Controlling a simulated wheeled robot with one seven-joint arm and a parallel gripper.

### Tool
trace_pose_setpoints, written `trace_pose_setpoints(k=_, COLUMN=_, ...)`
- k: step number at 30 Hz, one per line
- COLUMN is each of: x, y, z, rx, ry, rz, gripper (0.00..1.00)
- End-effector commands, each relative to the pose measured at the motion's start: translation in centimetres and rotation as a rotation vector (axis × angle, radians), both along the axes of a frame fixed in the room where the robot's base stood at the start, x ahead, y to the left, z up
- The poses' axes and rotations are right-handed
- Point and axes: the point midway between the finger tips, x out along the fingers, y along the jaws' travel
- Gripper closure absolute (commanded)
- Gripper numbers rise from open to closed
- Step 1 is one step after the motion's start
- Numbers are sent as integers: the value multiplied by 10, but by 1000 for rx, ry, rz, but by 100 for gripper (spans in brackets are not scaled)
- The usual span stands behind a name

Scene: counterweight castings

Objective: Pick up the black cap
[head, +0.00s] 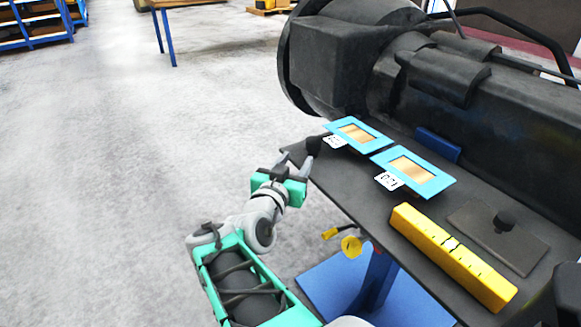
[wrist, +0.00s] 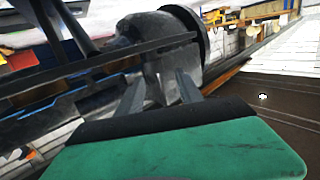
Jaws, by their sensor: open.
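A small black cap (head: 313,145) stands at the far left corner of the dark tabletop (head: 330,180) in the head view. My gripper (head: 297,160) is open at that corner, with its fingers just short of the cap or beside it; I cannot tell whether they touch it. In the wrist view my gripper (wrist: 160,88) has its two grey fingers spread. A dark grey shape fills the space beyond them, and I cannot clearly separate the cap from the large machine there.
Two blue-framed panels (head: 440,184) with white tags lie right of the cap. A yellow bar (head: 450,258) and a dark plate with a black knob (head: 504,221) are nearer. A large black machine (head: 400,70) stands behind. Open floor (head: 150,150) lies left.

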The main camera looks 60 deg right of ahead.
Motion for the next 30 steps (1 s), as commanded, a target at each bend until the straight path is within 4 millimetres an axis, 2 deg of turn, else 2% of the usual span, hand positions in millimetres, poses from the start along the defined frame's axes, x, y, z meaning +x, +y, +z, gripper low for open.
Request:
trace_pose_setpoints(k=1, x=-9, y=-5, z=-8, rx=-40, ry=-8, rz=-22, gripper=57)
trace_pose_setpoints(k=4, x=-16, y=-15, z=1, rx=-79, ry=-12, rz=-41, gripper=57)
trace_pose_setpoints(k=11, x=-10, y=-43, z=3, rx=-79, ry=-11, rz=-36, gripper=57)
trace_pose_setpoints(k=15, x=-8, y=-69, z=1, rx=-77, ry=-11, rz=-36, gripper=57)
trace_pose_setpoints(k=18, x=-4, y=-81, z=1, rx=-77, ry=-11, rz=-32, gripper=57)
trace_pose_setpoints(k=25, x=-4, y=-84, z=2, rx=-79, ry=-13, rz=-31, gripper=57)
trace_pose_setpoints(k=30, x=-5, y=-84, z=2, rx=-78, ry=-12, rz=-32, gripper=70)
